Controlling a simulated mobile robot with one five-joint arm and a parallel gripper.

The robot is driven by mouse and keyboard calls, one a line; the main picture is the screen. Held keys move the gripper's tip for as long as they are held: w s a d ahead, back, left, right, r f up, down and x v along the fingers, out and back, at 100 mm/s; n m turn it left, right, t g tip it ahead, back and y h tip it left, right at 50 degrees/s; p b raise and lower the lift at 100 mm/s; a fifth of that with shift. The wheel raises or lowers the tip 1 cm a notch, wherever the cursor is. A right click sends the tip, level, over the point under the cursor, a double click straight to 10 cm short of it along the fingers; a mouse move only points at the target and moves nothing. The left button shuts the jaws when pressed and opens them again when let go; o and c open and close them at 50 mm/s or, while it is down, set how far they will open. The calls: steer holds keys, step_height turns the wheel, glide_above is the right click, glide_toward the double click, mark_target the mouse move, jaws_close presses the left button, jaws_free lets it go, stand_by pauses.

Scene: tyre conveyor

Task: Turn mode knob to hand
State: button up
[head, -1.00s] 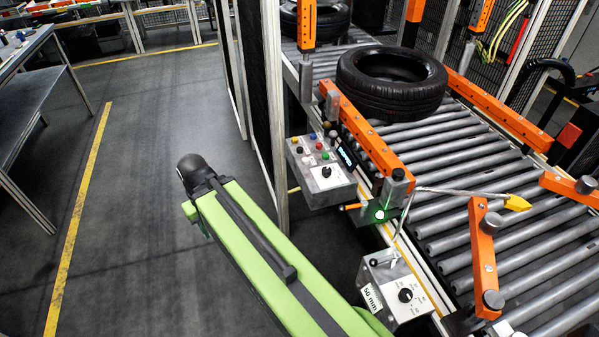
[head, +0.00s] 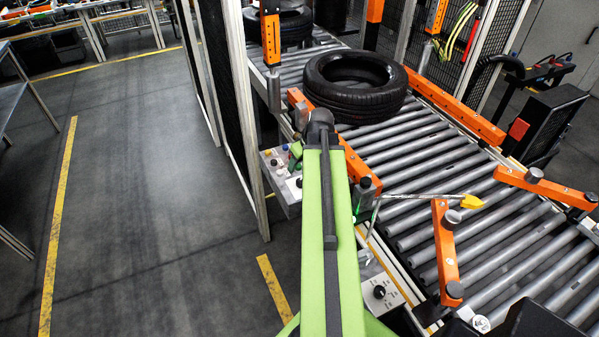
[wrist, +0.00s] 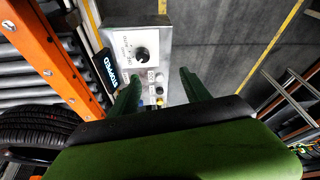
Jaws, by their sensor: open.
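A grey control box (head: 290,198) stands beside the conveyor, partly hidden behind my arm in the head view. In the wrist view the same box (wrist: 178,62) shows a black rotary knob (wrist: 140,54) on a white plate, with several push buttons beside it. The lettering around the knob is too small to read. My gripper (wrist: 160,88) is open and empty, its two green fingers apart. Its tips overlap the button part of the box, below the knob in the picture; contact cannot be told. In the head view my gripper is mostly hidden behind the arm.
A second box with a black knob (head: 379,292) sits lower, near my arm. A display reading STOPPED (wrist: 104,68) is beside the first box. An orange guide rail, the roller conveyor (head: 420,150) and a tyre (head: 355,82) lie to the right. A mesh fence (head: 225,100) stands left.

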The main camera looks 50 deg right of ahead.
mark_target(300, 180)
steer(key=s+d+r, duration=0.1)
steer(key=s+d, duration=0.1)
steer(key=d, duration=0.2)
steer(key=b+x, duration=1.6)
steer(key=x, duration=0.1)
steer(key=shift+f, duration=0.15)
